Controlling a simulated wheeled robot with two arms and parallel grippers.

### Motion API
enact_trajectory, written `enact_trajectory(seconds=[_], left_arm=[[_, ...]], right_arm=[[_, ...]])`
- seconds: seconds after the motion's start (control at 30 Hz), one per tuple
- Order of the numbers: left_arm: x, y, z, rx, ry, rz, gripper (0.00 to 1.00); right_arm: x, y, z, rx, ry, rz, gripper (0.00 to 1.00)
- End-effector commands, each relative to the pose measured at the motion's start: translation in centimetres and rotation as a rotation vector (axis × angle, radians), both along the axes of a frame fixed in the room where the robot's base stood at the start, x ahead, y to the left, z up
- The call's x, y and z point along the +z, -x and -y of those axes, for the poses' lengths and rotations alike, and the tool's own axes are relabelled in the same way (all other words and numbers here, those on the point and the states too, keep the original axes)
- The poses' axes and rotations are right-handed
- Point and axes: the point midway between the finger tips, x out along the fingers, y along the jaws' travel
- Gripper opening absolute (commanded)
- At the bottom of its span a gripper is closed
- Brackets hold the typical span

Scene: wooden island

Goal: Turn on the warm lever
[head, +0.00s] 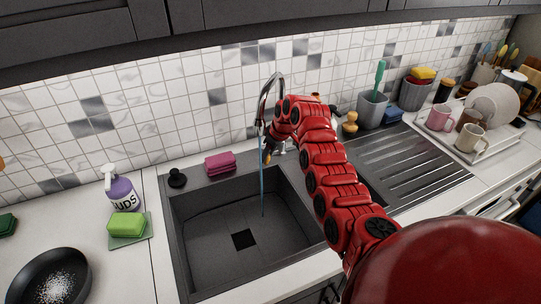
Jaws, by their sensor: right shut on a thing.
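The chrome faucet (270,92) rises behind the sink, its spout curving over the basin. A thin blue stream of water (262,185) runs from it into the sink. My right arm reaches in from the lower right, and my right gripper (268,154) is at the faucet's base, beside the stream. It is shut on what seems to be the warm lever, which the gripper and arm mostly hide. My left gripper is out of view.
The dark sink basin (215,248) is empty apart from water. Pink sponges (220,163) and a black stopper (177,178) lie on its rear rim. Left are a soap bottle (122,190), green sponge (127,225) and pan (50,279). A dish rack (463,152) stands right.

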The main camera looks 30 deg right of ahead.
Motion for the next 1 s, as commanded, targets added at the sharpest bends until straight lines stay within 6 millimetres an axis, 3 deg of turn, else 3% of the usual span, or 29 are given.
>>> enact_trajectory(seconds=[0.6,0.63,0.7,0.8,1.0], left_arm=[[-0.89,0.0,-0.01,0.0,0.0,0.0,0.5],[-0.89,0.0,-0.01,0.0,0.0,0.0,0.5],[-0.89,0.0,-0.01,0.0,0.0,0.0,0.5],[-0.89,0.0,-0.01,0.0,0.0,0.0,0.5],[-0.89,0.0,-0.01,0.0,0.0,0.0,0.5]], right_arm=[[0.08,-0.34,-0.62,-0.117,0.002,0.003,0.0],[0.08,-0.34,-0.61,-0.117,0.002,0.003,0.38],[0.08,-0.34,-0.6,-0.116,0.002,0.003,0.51],[0.08,-0.34,-0.61,-0.116,0.002,0.003,0.67],[0.06,-0.35,-0.63,-0.116,0.001,0.003,0.67]])
